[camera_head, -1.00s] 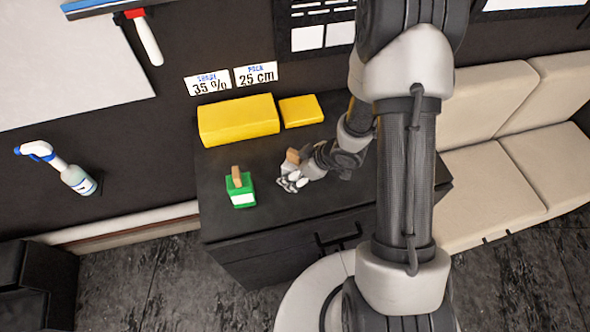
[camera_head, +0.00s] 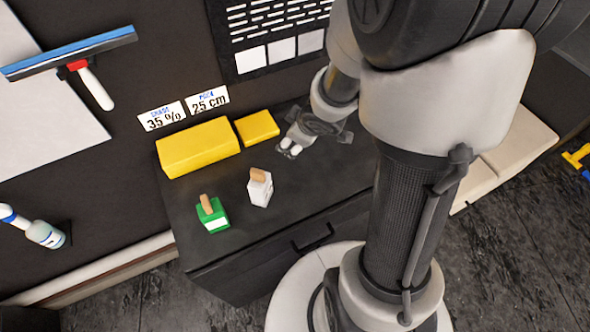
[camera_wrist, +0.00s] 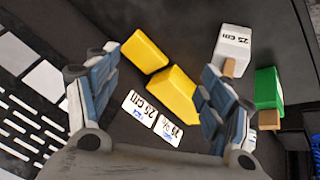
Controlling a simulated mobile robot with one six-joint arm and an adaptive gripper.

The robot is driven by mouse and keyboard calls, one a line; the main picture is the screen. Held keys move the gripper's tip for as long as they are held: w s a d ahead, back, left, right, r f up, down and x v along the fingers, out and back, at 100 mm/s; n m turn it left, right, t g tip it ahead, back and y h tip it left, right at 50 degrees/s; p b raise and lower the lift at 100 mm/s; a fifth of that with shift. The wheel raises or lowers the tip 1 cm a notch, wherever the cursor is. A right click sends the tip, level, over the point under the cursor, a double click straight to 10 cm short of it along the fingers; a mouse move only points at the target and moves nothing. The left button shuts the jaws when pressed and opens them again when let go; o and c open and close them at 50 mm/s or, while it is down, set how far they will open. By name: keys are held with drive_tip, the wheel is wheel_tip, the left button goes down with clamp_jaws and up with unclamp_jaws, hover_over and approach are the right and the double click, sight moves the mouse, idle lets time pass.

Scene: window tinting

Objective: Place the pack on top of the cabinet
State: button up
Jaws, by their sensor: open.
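The white pack (camera_head: 260,190) with a tan wooden piece on its top stands on the dark cabinet (camera_head: 310,195), apart from my gripper. In the wrist view, the white pack (camera_wrist: 233,45) reads "25 cm" and lies beyond the right finger. A green pack (camera_head: 213,217) with a similar wooden piece stands to its left on the cabinet; it also shows at the right in the wrist view (camera_wrist: 268,90). My gripper (camera_head: 290,149) is open and empty, up and right of the white pack. Its spread fingers show in the wrist view (camera_wrist: 155,80).
A large yellow block (camera_head: 198,148) and a small yellow block (camera_head: 257,127) lie along the back of the cabinet. Cards reading "35 %" (camera_head: 162,117) and "25 cm" (camera_head: 208,101) are behind them. A squeegee (camera_head: 90,75) and spray bottle (camera_head: 45,234) are at left.

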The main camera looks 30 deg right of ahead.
drive_tip(key=s+d+r+m+h, duration=0.1)
drive_tip(key=s+r+m+h, duration=0.15)
drive_tip(key=r, duration=0.65)
drive_tip(key=s+a+r+m+y, duration=0.1)
drive_tip(key=s+a+r, duration=0.3)
drive_tip(key=s, duration=0.5)
drive_tip(key=s+a+r+m+g+y, duration=0.1)
drive_tip(key=s+a+r+m+y, duration=0.1)
drive_tip(key=s+a, duration=0.4)
wheel_tip(320, 180, up, 2)
drive_tip(key=s+m, duration=0.1)
drive_tip(key=s, duration=0.1)
drive_tip(key=shift+s+a+r+g, duration=0.25)
drive_tip(key=shift+s+a+g, duration=0.05)
drive_tip(key=shift+s+a, duration=0.1)
drive_tip(key=shift+f, duration=0.1)
